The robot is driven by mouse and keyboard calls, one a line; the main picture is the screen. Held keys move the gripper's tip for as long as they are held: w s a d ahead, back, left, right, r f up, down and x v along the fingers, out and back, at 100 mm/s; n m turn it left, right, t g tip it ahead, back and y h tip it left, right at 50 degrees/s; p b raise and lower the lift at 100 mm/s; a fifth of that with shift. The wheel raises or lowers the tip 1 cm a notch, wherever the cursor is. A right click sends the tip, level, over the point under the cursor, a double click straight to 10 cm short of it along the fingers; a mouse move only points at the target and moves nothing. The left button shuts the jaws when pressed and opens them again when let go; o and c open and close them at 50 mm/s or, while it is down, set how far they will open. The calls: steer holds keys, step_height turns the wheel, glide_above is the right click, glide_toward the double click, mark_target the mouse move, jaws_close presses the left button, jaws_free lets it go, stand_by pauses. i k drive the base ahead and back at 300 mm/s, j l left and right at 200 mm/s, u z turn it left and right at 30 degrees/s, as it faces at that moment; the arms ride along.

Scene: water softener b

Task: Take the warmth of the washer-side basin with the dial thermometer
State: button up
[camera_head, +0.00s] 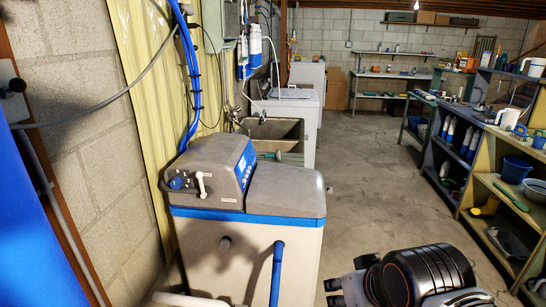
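A grey double basin (296,146) stands along the left wall, beyond the softener cabinet. Its far compartment (272,128) is beside the white washer (305,108). The near compartment is partly hidden by the softener. I cannot pick out a dial thermometer in this view. My arm shows at the bottom right, with what looks like the dark tips of my gripper (335,292) pointing left. It is on the near side of the basin, well apart from it. Whether it is open or holding something is unclear.
The softener (287,190) with a blue band and pipe fills the near middle. Shelves (485,190) with bottles, bowls and jugs line the right side. The concrete floor (365,180) between is clear. A bench (385,95) stands at the back wall.

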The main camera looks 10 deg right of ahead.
mark_target(278, 155)
steer(key=i+l+z, duration=0.1)
steer(key=l+z, duration=0.25)
steer(key=i+l+z, duration=0.25)
steer(key=i+l, duration=0.4)
steer(key=i+l+z, duration=0.3)
steer(key=i+l, duration=0.4)
steer(key=i+j+u, duration=0.1)
steer(key=i+u, duration=0.2)
steer(key=i, duration=0.2)
steer(key=i+u, duration=0.35)
steer(key=i+l+u, duration=0.3)
steer(key=i, duration=0.3)
steer(key=i+l+u, duration=0.2)
steer(key=i+u, duration=0.75)
steer(key=i, duration=0.25)
steer(key=u, duration=1.25)
steer(key=l+u, duration=0.1)
steer(key=l, duration=0.45)
steer(key=k+l+u, duration=0.1)
steer(key=l, duration=0.4)
steer(key=k+l+u, duration=0.1)
steer(key=l, duration=0.4)
